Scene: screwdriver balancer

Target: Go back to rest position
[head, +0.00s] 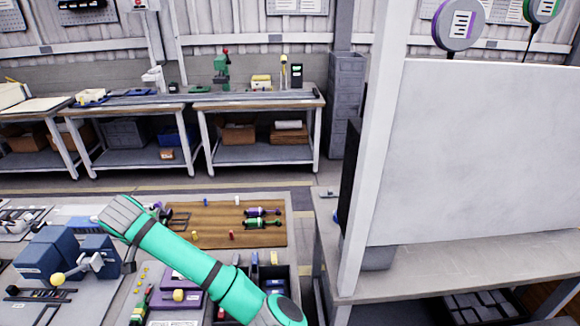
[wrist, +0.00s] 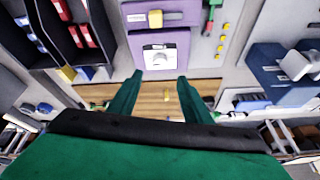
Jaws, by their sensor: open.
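My green arm reaches from the bottom of the head view up and left over the near bench. Its grey end (head: 128,216) is above the bench, left of the brown wooden board (head: 200,212). In the wrist view my gripper (wrist: 157,80) is open, with two dark green fingers apart and nothing between them. The fingertips point toward a purple fixture (wrist: 160,30) with a white label plate. A purple screwdriver (head: 262,212) and a green screwdriver (head: 262,223) lie on the right part of the board.
A blue fixture (head: 50,256) with a yellow-knobbed lever stands left of my arm. Dark bins (wrist: 72,30) with red and blue items show in the wrist view. A large white panel (head: 480,150) stands on the right bench. Workbenches (head: 255,103) line the back wall, with open floor before them.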

